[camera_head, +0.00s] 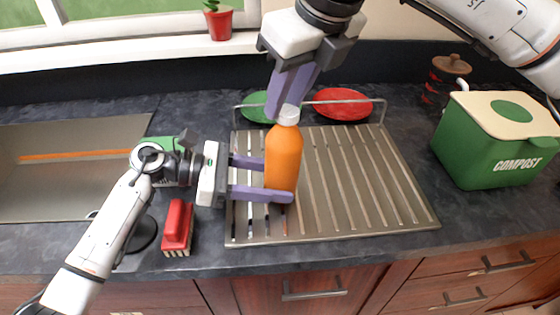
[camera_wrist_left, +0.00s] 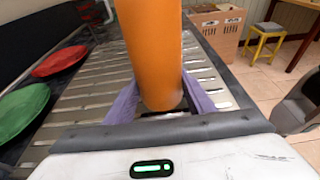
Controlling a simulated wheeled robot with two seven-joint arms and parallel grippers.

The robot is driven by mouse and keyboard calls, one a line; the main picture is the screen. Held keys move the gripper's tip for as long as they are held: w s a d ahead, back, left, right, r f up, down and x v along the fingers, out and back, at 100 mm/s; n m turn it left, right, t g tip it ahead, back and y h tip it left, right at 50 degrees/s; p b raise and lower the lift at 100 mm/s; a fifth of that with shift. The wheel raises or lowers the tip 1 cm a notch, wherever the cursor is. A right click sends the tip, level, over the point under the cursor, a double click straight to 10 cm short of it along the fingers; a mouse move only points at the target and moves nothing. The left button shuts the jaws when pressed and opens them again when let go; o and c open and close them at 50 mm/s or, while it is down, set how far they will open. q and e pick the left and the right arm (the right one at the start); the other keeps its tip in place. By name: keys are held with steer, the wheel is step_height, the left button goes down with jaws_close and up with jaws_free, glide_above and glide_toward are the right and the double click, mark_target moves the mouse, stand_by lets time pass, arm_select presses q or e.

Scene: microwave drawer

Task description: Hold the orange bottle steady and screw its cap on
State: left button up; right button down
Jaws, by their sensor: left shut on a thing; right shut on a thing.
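The orange bottle (camera_head: 283,160) stands upright on the left part of the metal drying rack. It fills the middle of the left wrist view (camera_wrist_left: 152,50). My left gripper (camera_head: 275,180) comes in from the left and is shut on the bottle's body, one purple finger on each side. The white cap (camera_head: 289,114) sits at the top of the bottle. My right gripper (camera_head: 290,104) reaches down from above and is shut on the cap, its fingers covering part of it. Whether the cap's thread is engaged cannot be told.
The drying rack (camera_head: 390,200) holds a green plate (camera_head: 256,106) and a red plate (camera_head: 343,104) at its back. A red brush (camera_head: 177,226) lies left of the rack, near the sink (camera_head: 70,185). A green compost bin (camera_head: 480,152) stands at right.

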steer(key=m+h, duration=0.1)
steer(key=m, duration=0.2)
steer(key=m+h, duration=0.1)
steer(key=m, duration=0.3)
steer(key=shift+s+t+h, duration=0.1)
steer(key=shift+t+h, duration=0.3)
steer(key=c, duration=1.5)
jaws_free()
steer(key=n+y, duration=0.1)
steer(key=n, duration=0.2)
steer(key=shift+n+y, duration=0.3)
steer(key=shift+n, duration=0.1)
steer(key=n+y, duration=0.1)
steer(key=n, duration=0.1)
steer(key=n+g, duration=0.1)
steer(key=n, duration=0.2)
steer(key=shift+y, duration=0.4)
steer(key=n+g, duration=0.1)
steer(key=n, duration=0.1)
steer(key=n+y, duration=0.1)
steer(key=n, duration=0.1)
steer(key=shift+n+g, duration=0.4)
steer(key=n+g, duration=0.1)
steer(key=n, duration=0.3)
steer(key=shift+n+g, duration=0.3)
steer(key=shift+g, duration=0.1)
steer(key=shift+c, duration=0.3)
